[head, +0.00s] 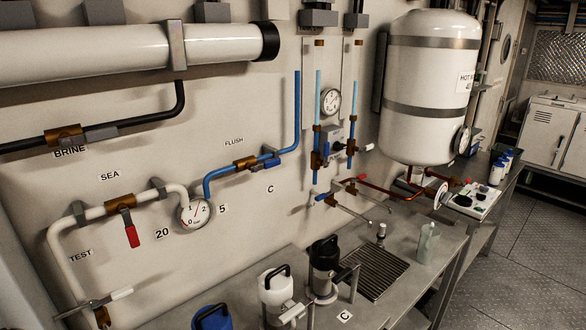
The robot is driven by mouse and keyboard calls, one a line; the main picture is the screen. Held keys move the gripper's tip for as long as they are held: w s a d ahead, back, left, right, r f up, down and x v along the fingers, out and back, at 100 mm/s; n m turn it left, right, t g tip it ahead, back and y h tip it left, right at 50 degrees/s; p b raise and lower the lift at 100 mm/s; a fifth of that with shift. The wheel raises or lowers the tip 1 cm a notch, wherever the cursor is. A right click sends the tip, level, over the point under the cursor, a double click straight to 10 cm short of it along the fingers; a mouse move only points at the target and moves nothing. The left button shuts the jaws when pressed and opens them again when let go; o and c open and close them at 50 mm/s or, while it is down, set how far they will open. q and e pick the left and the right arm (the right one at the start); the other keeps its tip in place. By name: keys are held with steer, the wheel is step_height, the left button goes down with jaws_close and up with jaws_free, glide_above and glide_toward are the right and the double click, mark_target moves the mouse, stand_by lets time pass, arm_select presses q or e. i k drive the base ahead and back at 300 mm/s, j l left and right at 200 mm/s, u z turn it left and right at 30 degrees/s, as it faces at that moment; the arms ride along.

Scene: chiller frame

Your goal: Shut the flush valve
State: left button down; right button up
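The flush valve (246,164) is a brass body on a blue pipe (226,172), below the FLUSH label (234,142) on the wall, near the middle of the head view. Its blue lever (269,162) appears to lie roughly along the pipe, to the right of the body. The pipe rises at its right end and bends down at its left end beside a round gauge (195,212). Neither of my grippers shows in the head view.
A red-handled valve (131,236) hangs on the white pipe at left. A white lever (121,294) sits near the TEST label. Below the wall, a bench holds a white jug (278,290), a black-topped vessel (325,265) and a drain grate (375,271). A white tank (432,90) hangs at right.

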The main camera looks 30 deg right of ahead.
mark_target(276, 161)
steer(key=z, duration=0.85)
